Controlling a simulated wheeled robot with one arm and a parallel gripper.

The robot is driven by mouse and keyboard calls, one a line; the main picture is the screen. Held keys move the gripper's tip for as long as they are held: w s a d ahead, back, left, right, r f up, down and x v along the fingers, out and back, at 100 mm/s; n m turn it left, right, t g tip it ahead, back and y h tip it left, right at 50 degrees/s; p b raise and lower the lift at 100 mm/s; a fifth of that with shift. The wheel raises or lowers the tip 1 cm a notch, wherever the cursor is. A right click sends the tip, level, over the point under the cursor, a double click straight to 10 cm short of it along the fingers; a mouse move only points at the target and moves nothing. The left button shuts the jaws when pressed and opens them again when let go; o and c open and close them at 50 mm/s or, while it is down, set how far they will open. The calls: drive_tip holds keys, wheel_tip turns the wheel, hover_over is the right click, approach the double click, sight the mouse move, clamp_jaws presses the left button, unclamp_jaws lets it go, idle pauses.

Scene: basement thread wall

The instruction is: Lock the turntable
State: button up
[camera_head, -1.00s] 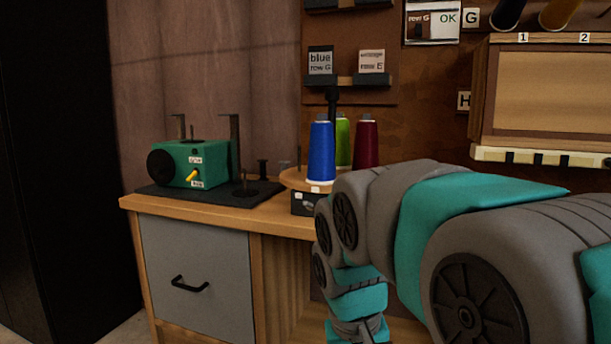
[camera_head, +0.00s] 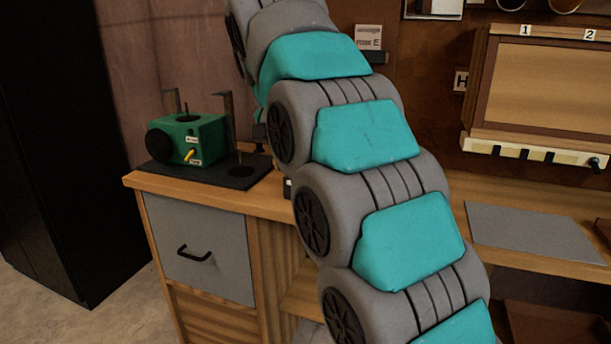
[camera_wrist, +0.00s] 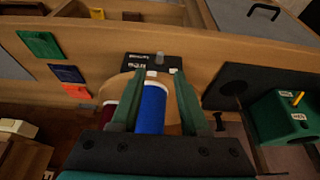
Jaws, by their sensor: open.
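The turntable (camera_wrist: 113,87) is a round wooden disc on the bench, seen from above in the wrist view. A blue thread cone (camera_wrist: 152,108) and a dark red cone (camera_wrist: 108,112) are on it. At its bench-edge side is a dark box (camera_wrist: 142,61) with white labels and a small light knob (camera_wrist: 160,56). My gripper (camera_wrist: 157,72) is open above the turntable, its green fingers on either side of the blue cone in the picture; contact cannot be told. In the head view my arm hides the turntable and cones; only a bit of the box (camera_head: 287,188) shows.
A green winder (camera_head: 188,137) with a yellow lever and upright posts stands on a black base (camera_head: 215,173) at the bench's left. A drawer (camera_head: 205,245) is below. A wooden cabinet (camera_head: 550,85) hangs at the right. A grey mat (camera_head: 530,232) lies on the right bench.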

drive_tip(key=shift+x, duration=3.85)
drive_tip(key=shift+c, duration=0.2)
clamp_jaws()
